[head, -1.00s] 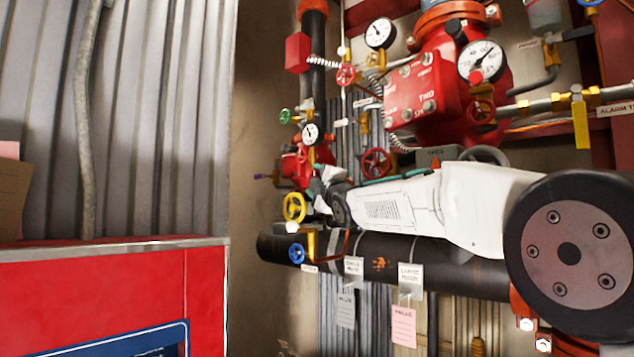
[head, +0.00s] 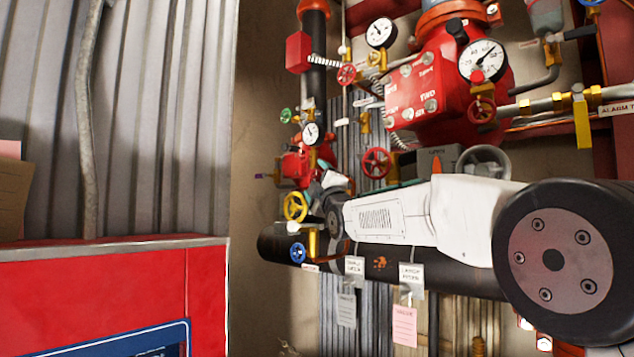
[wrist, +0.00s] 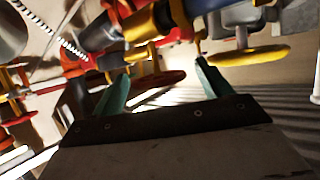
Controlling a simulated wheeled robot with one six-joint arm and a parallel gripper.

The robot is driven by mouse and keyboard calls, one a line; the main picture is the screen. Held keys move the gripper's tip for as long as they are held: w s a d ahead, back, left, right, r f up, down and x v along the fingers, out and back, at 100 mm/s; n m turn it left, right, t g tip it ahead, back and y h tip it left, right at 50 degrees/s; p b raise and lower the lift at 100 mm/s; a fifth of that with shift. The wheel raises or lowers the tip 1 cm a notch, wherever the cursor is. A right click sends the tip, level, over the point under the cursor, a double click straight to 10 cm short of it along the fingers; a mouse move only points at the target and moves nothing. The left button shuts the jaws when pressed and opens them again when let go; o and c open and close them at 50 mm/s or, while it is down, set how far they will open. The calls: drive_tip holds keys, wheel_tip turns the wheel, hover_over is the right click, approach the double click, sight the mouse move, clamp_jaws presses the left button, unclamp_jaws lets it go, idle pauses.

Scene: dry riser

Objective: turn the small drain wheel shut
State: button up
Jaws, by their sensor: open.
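Several small handwheels sit on the red pipework in the head view, and I cannot tell which is the drain wheel. A yellow wheel (head: 295,206) and a small blue wheel (head: 297,252) are left of my arm's end. A red wheel (head: 376,163) is above the arm. My gripper (wrist: 162,66) shows in the wrist view with two teal fingers apart and nothing seen held between them. A yellow wheel (wrist: 250,57) lies just right of the right finger, and a red wheel (wrist: 160,80) shows behind the gap. In the head view my arm hides most of the gripper.
A thick black pipe (head: 440,277) runs below my arm with hanging tags (head: 404,327). A red valve body (head: 425,90) and gauges (head: 482,60) stand above. A red cabinet (head: 90,290) is at lower left. Bare wall lies between cabinet and pipes.

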drive_tip(key=v, duration=0.7)
drive_tip(key=shift+s+d+f, duration=0.15)
drive_tip(key=shift+s, duration=0.2)
